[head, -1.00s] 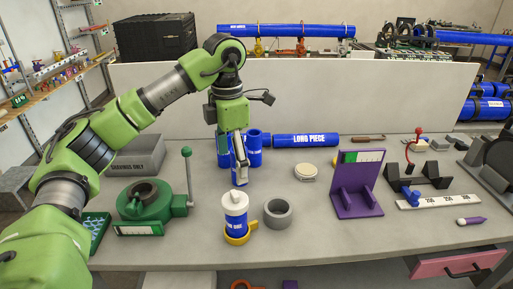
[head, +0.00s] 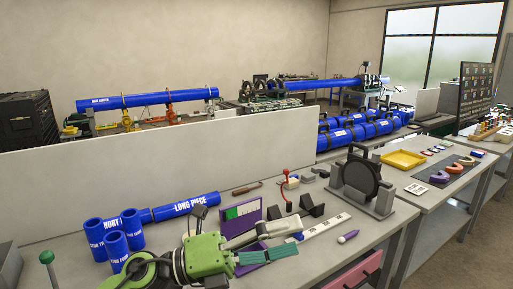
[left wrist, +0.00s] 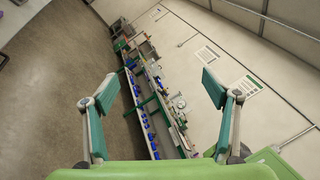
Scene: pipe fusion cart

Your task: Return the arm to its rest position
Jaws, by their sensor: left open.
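My left arm's green gripper (head: 298,242) is low in the middle of the head view, pointing right, in front of the purple stand (head: 243,212). Its two fingers are spread apart with nothing between them. In the left wrist view the open fingers (left wrist: 160,90) frame empty air, with a bench and the floor far beyond. The gripper hides part of the purple stand and the white scale strip (head: 325,226). My right gripper is not in view.
On the bench stand several short blue pipes (head: 93,232), with a long blue pipe (head: 185,207) lying behind them. A black round machine (head: 360,178) stands at the bench's right. A white panel (head: 250,160) runs along the back. A pink drawer (head: 360,272) is below the front edge.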

